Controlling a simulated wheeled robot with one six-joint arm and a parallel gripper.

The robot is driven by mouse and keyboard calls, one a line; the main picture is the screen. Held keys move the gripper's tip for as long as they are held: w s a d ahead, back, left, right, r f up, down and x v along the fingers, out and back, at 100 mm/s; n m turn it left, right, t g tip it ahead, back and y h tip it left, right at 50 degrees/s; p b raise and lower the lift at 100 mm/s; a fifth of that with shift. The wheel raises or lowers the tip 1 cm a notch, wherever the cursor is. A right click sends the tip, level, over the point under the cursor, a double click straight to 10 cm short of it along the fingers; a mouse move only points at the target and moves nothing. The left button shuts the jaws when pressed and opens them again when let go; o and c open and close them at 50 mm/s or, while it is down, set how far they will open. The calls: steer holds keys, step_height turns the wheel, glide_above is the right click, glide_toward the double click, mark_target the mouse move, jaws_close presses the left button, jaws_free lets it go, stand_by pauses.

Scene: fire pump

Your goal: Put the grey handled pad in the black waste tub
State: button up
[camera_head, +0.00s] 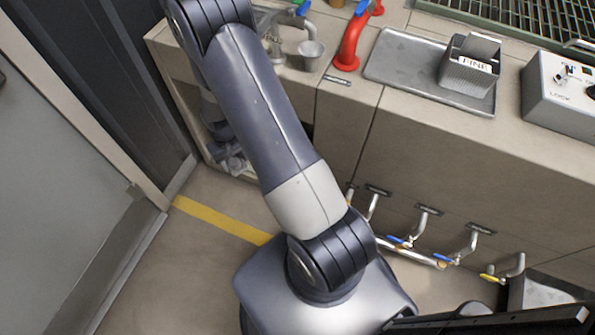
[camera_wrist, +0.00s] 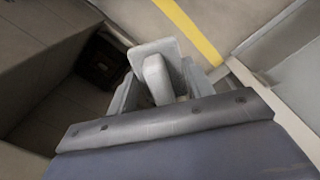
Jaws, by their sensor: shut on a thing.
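The grey handled pad (camera_wrist: 150,50) is a light grey plate with an upright grip in the wrist view. My gripper (camera_wrist: 160,82) is shut on the pad's grip, one finger on each side. In the head view my gripper (camera_head: 231,158) is small and low beside the open bay at the left end of the counter, partly behind my arm. The pad cannot be made out clearly there. A dark box (camera_wrist: 101,62), apparently the black waste tub, stands on the floor inside the bay, left of the pad and apart from it. Its inside is too dark to tell.
The bay's side panel (camera_wrist: 45,50) borders the dark box. A yellow floor line (camera_head: 215,218) crosses clear floor beside a grey door (camera_head: 60,190). Pipes with blue levers (camera_head: 415,240) stick out of the counter front. A metal tray (camera_head: 405,62) lies on top.

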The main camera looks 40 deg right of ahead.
steer(key=w+d+f+m+b, duration=0.25)
steer(key=d+f+b, duration=0.25)
steer(key=f+b, duration=0.35)
steer(key=w+d+f+m+b, duration=0.2)
steer(key=w+d+f+b, duration=0.2)
steer(key=f+b, duration=0.4)
steer(key=w+d+f+m+b, duration=0.2)
steer(key=w+d+f+b, duration=0.25)
steer(key=f+b, duration=0.4)
steer(key=s+d+f+m+b, duration=0.1)
steer(key=d+f, duration=0.3)
steer(key=f, duration=0.2)
steer(key=s+d+f+m+b, duration=0.1)
steer(key=d+f+m+b, duration=0.1)
steer(key=d+f, duration=0.2)
steer(key=s+d+f+m+b, duration=0.1)
steer(key=d+f, duration=0.4)
steer(key=f, duration=0.5)
steer(key=shift+m+b, duration=0.4)
steer(key=shift+m, duration=0.35)
steer(key=shift+f+b, duration=0.8)
steer(key=shift+f, duration=1.1)
steer(key=shift+f, duration=0.1)
steer(key=o, duration=0.9)
steer(key=shift+o, duration=0.2)
